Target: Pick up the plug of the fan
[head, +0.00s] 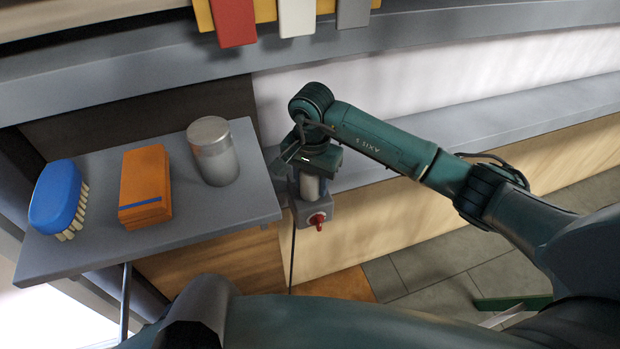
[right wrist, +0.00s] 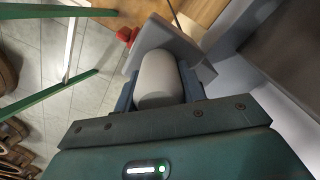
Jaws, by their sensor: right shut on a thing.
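A light grey cylinder, which looks like the fan's plug (head: 310,187), stands upright against a grey box (head: 316,212) with a red knob (head: 318,221). My right gripper (head: 311,172) is shut on the cylinder from above. In the right wrist view the plug (right wrist: 158,78) lies between the blue fingers of the gripper (right wrist: 160,92), and the grey box (right wrist: 182,46) is just beyond it. I cannot tell whether the plug sits in the box or is joined to it. A thin dark cable (head: 292,262) hangs below. The fan is not seen. My left gripper is out of view.
A grey shelf (head: 90,225) left of the gripper bears a blue brush (head: 56,194), an orange box (head: 145,185) and a grey jar (head: 213,152). A long grey ledge (head: 450,130) runs behind my arm. Green bars (right wrist: 45,100) stand over the tiled floor.

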